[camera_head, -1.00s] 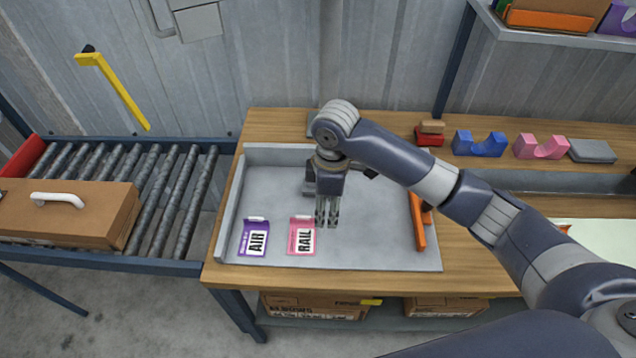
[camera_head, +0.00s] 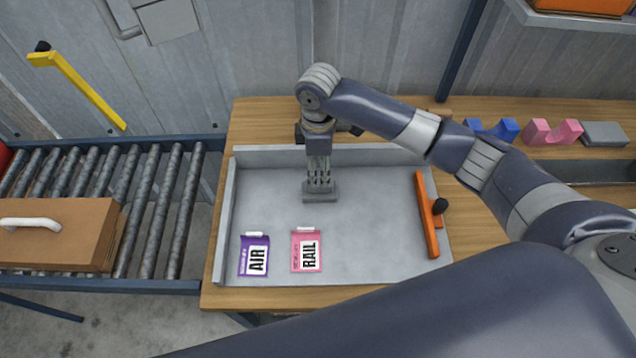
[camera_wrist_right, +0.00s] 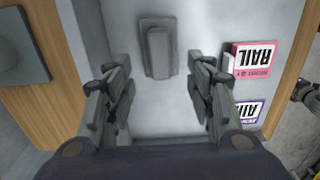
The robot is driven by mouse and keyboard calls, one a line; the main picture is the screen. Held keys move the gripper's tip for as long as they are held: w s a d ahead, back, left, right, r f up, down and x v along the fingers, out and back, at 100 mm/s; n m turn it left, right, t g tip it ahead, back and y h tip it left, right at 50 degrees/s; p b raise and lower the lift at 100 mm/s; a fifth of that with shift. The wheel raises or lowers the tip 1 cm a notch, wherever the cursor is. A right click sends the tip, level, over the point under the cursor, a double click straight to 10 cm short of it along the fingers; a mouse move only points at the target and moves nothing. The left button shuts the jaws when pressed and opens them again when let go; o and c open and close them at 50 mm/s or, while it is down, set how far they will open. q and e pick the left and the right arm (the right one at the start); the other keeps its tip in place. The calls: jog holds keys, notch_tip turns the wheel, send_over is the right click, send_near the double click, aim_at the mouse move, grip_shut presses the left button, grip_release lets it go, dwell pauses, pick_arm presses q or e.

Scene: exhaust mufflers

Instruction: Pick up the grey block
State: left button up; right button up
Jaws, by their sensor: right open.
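A grey block with a raised bar along its top (camera_head: 320,194) lies on the bare floor of the grey tray (camera_head: 375,255), toward its back half. In the right wrist view the block (camera_wrist_right: 158,50) lies just beyond and between the spread fingertips. My right gripper (camera_head: 319,180) points down over it, and its fingers cover part of it in the head view. In the wrist view its two fingers (camera_wrist_right: 160,82) are wide apart with nothing between them. I cannot tell how high the tips are above the block. My left gripper is not in view.
A purple AIR card (camera_head: 254,256) and a pink RAIL card (camera_head: 306,250) lie in front in the tray. An orange bar with a black knob (camera_head: 427,215) lies at its right. Blue (camera_head: 492,130), pink (camera_head: 553,132) and flat grey (camera_head: 605,134) pieces line the table's back.

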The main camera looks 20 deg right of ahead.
aim_at(319, 182)
jog(key=shift+s+f, duration=0.25)
jog(key=shift+f, duration=0.8)
notch_tip(319, 182, down, 5)
jog(key=shift+w+d+r+p, duration=0.1)
jog(key=shift+w+p, duration=0.05)
jog(key=shift+p, duration=0.8)
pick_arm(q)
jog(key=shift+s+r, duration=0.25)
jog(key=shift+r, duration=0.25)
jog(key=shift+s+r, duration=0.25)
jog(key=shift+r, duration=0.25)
pick_arm(e)
grip_shut()
